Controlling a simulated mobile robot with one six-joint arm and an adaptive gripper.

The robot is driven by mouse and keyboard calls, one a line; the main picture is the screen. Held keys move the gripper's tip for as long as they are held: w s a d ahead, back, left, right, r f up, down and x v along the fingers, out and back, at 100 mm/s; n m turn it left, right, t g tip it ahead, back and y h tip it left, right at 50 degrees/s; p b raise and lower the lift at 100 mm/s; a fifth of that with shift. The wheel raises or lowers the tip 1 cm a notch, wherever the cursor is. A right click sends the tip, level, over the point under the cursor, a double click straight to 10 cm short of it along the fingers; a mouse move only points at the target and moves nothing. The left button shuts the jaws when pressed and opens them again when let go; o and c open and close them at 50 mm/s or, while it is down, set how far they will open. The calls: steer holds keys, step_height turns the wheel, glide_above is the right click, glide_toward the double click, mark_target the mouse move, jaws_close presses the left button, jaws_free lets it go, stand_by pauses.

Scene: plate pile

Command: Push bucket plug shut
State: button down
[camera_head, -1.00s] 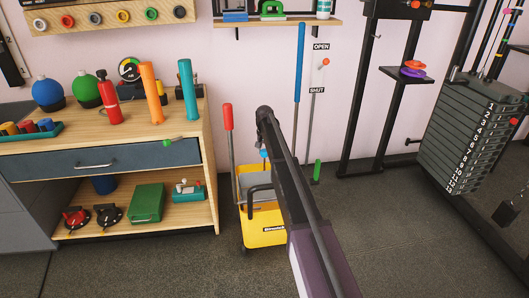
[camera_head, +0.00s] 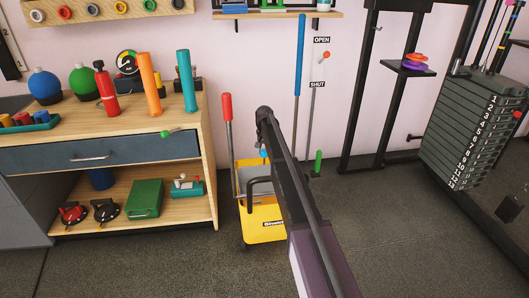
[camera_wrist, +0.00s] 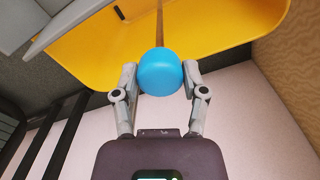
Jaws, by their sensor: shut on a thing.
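The yellow bucket (camera_head: 262,228) stands on the floor to the right of the wooden bench, and my arm covers part of it. A round blue knob (camera_head: 263,153), apparently the plug's handle, shows above the bucket beside my arm. In the wrist view the blue knob (camera_wrist: 160,73) sits on a thin brown rod, with the yellow bucket (camera_wrist: 100,42) behind it. My gripper (camera_wrist: 160,84) has one finger on each side of the knob and is shut on it. The lower end of the rod and the plug's seat are hidden.
A red-handled mop (camera_head: 228,108) and a long blue pole (camera_head: 300,55) rise beside the bucket. The wooden bench (camera_head: 212,165) is close on the left. A wall slider is marked OPEN and SHUT. Floor is clear in front.

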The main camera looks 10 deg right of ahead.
mark_target(264, 150)
steer(key=shift+c, duration=0.7)
jaws_free()
steer(key=shift+f, duration=0.15)
step_height(264, 150, up, 18)
steer(key=p, duration=1.8)
steer(key=s+r+n+p, duration=0.1)
steer(key=s+r+p, duration=0.2)
steer(key=s, duration=0.7)
steer(key=s+r+n+p, duration=0.1)
steer(key=s+r+p, duration=0.3)
steer(key=s, duration=0.7)
steer(key=shift+s, duration=0.15)
steer(key=s+n, duration=0.2)
steer(key=s, duration=2.3)
step_height(264, 150, up, 27)
steer(key=w+p, duration=0.1)
steer(key=p, duration=2.5)
steer(key=shift+p, duration=0.4)
